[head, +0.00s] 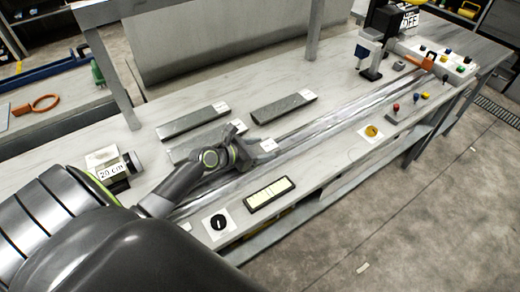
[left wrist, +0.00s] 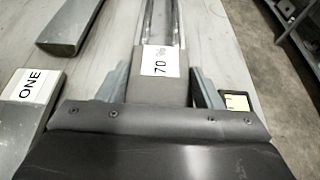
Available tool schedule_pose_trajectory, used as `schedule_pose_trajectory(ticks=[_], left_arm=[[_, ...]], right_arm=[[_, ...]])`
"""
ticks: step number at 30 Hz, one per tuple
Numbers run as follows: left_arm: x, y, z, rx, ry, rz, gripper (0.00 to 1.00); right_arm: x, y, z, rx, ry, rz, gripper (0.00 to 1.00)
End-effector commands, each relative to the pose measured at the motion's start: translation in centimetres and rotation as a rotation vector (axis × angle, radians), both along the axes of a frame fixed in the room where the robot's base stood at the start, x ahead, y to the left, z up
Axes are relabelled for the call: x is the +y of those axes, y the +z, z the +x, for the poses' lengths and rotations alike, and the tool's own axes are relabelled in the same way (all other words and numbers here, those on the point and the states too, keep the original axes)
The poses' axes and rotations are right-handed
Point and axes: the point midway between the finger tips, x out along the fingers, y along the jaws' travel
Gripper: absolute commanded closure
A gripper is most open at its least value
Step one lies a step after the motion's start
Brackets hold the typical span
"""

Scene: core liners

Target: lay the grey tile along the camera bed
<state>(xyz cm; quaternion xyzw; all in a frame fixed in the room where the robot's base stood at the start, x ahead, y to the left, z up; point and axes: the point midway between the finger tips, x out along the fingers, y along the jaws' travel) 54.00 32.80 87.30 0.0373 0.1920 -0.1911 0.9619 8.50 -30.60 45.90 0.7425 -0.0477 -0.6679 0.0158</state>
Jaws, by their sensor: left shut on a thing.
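My left gripper (head: 256,150) is over the camera bed (head: 340,108), a long shiny channel running across the bench. In the left wrist view its fingers (left wrist: 160,86) stand on both sides of a grey tile (left wrist: 150,90) with a white label reading "70". The gripper is shut on this tile. The tile lines up lengthwise with the channel (left wrist: 160,20) beyond it. Whether it rests in the channel or hangs just above it, I cannot tell. Most of the tile is hidden by the gripper. The right gripper is not in view.
Other grey slabs (head: 193,122) and (head: 284,107) lie behind the bed; one labelled "ONE" (left wrist: 30,88) is close left of the gripper. A black-framed panel (head: 270,194) lies in front. A black camera stand (head: 372,62) and button boxes (head: 440,60) stand at the far end.

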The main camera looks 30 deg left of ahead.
Motion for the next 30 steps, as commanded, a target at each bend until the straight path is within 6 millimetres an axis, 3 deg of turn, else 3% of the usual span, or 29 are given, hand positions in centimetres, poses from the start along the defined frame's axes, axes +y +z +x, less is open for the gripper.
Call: schedule_pose_trajectory(ticks=[18,19,24,30], left_arm=[[-0.01,-0.42,0.02,-0.001,0.0,0.0,0.65],[-0.01,-0.41,0.02,-0.001,0.0,0.0,0.39],[-0.01,-0.37,0.02,-0.001,0.0,0.0,0.17],[-0.01,-0.38,0.02,-0.001,0.0,0.0,0.15]], right_arm=[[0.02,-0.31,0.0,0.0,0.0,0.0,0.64],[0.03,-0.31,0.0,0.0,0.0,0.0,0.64],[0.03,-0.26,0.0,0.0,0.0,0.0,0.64],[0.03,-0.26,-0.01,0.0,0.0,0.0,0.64]])
